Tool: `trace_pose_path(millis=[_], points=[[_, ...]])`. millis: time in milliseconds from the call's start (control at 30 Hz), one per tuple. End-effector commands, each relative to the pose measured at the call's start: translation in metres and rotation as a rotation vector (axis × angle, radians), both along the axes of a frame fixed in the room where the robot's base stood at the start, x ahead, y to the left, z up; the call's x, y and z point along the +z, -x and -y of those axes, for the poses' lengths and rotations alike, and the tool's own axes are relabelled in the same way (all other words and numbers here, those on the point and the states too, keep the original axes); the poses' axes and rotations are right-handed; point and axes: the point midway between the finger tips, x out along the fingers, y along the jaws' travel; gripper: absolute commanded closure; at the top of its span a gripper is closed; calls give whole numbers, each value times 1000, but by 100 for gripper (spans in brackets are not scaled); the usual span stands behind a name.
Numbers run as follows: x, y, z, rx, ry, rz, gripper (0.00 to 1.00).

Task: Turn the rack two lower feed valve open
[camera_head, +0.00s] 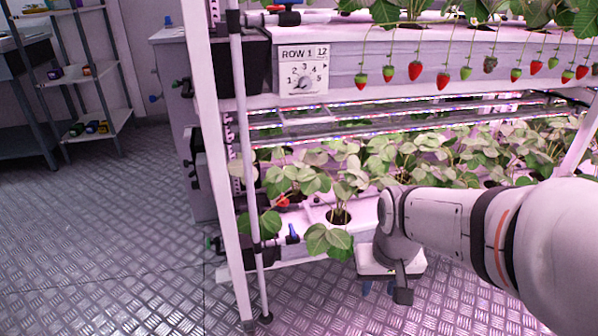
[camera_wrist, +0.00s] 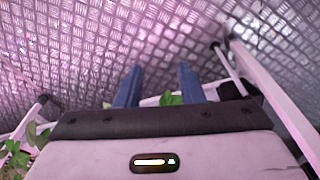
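On the rack's lower level in the head view, a small red handle (camera_head: 282,201) sits among the leaves near the left end. A small blue handle (camera_head: 292,234) stands just below it. I cannot tell which of them is the lower feed valve, or its setting. The rack's sign (camera_head: 303,71) reads ROW 1, with a dial below. My gripper (camera_head: 378,288) hangs low in front of the lower planter, right of both handles and apart from them. In the wrist view its two blue fingers (camera_wrist: 158,88) are spread with nothing between them. No valve is clear in that view.
A white post (camera_head: 222,160) and a thin pipe (camera_head: 248,150) stand at the rack's left end. Strawberry plants (camera_head: 410,155) fill the lower level, and berries (camera_head: 443,80) hang above. The metal floor (camera_head: 110,230) is clear at left, before a shelf (camera_head: 88,75).

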Motion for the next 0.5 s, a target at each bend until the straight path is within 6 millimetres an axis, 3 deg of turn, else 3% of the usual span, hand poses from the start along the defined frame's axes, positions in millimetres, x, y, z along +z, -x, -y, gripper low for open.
trace_pose_path(millis=[233,500], points=[[5,-104,-40,85,0,80,65],[-22,-203,-103,175,-14,179,65]])
